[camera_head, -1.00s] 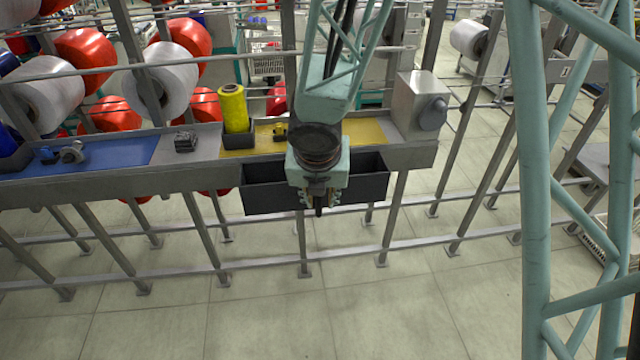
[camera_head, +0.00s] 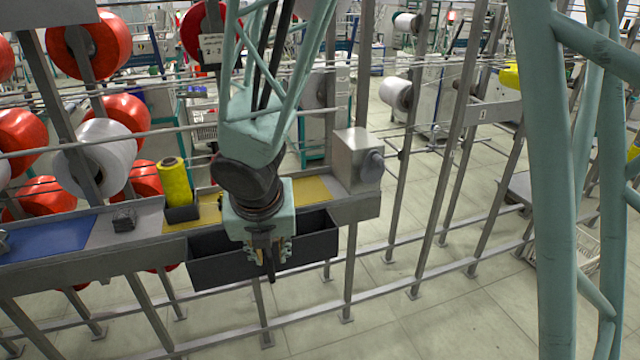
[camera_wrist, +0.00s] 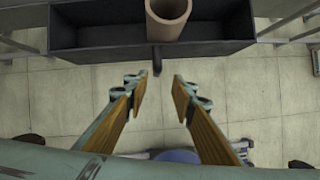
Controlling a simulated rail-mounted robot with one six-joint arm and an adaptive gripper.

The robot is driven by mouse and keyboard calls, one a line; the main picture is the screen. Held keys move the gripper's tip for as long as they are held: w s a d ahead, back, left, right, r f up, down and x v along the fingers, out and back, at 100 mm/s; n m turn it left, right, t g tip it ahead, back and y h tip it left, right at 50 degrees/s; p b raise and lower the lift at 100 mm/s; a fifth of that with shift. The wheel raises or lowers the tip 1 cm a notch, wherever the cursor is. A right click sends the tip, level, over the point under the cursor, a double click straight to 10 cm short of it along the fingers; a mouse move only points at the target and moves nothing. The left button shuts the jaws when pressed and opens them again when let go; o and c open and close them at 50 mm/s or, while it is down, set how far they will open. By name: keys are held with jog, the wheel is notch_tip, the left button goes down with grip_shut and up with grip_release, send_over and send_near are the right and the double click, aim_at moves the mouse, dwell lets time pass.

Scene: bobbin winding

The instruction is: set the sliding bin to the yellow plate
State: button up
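The sliding bin (camera_head: 215,262) is a dark open-topped box hung along the shelf's front edge. It sits in front of the yellow plate (camera_head: 312,190), which is partly hidden behind my arm. In the wrist view the bin (camera_wrist: 95,51) holds a brown tube (camera_wrist: 168,20), and a short dark tab (camera_wrist: 157,60) sticks out of its front wall. My gripper (camera_head: 268,262) is in front of the bin, pointing down. In the wrist view my gripper (camera_wrist: 157,80) is open and empty, its fingers either side of the tab's line, with the tab just beyond the tips.
A yellow spool (camera_head: 175,182) stands in a dark holder on the shelf. A small dark block (camera_head: 123,219) sits left of it, beside a blue plate (camera_head: 50,240). A grey metal box (camera_head: 355,158) stands at the shelf's right end. The floor in front is clear.

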jog(key=shift+v, duration=0.95)
jog(key=shift+a, duration=0.1)
